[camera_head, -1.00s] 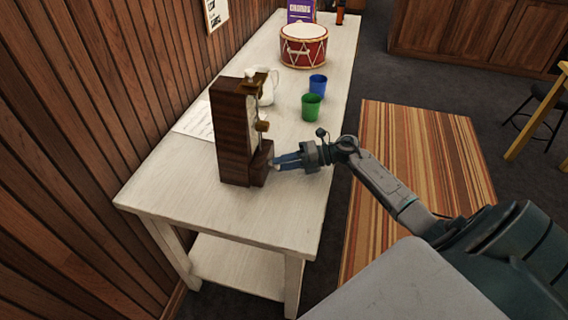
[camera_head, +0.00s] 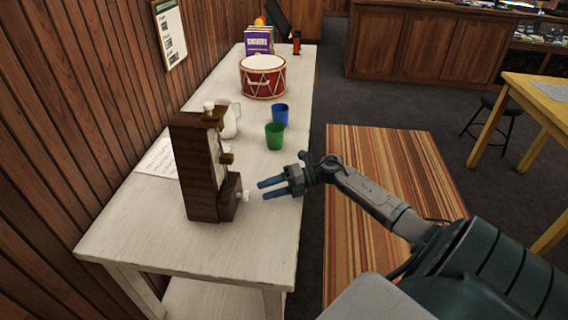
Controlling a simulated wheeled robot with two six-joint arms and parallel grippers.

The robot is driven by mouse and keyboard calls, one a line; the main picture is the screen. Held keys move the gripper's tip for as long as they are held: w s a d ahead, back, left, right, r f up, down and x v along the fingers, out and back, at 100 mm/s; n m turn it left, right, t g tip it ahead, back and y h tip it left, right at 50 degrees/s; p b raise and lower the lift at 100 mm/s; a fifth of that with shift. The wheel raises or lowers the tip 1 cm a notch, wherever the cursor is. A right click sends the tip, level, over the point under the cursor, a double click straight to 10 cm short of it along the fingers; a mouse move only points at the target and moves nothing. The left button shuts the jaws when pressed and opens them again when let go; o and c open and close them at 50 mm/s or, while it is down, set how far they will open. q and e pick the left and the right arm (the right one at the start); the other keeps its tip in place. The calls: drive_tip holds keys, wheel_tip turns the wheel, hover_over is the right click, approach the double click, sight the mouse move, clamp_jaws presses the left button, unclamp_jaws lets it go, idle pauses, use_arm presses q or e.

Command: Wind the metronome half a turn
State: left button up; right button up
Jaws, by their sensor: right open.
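The metronome (camera_head: 195,168) is a tall dark wooden case standing upright near the front of the white table, with a pale face turned to the right. A small white winding key (camera_head: 246,196) sticks out to the right from its low base. My right gripper (camera_head: 262,189) is open and empty just right of the key, its two blue-grey fingers pointing left at it. A small gap seems to lie between the fingertips and the key. My left gripper is not in view.
On the white table (camera_head: 150,235) stand a green cup (camera_head: 274,136), a blue cup (camera_head: 280,114), a white pitcher (camera_head: 230,121) and a red drum (camera_head: 263,77). A paper sheet (camera_head: 158,158) lies behind the metronome. The table's front is bare. A wooden wall (camera_head: 60,120) borders the left.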

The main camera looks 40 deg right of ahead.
drive_tip(key=b+v, duration=0.1)
drive_tip(key=v, duration=0.3)
drive_tip(key=shift+s+d+f, duration=0.1)
drive_tip(key=shift+d, duration=0.05)
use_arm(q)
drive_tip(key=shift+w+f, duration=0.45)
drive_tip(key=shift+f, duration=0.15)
use_arm(e)
drive_tip(key=shift+s+d+r, duration=0.3)
drive_tip(key=shift+d, duration=0.25)
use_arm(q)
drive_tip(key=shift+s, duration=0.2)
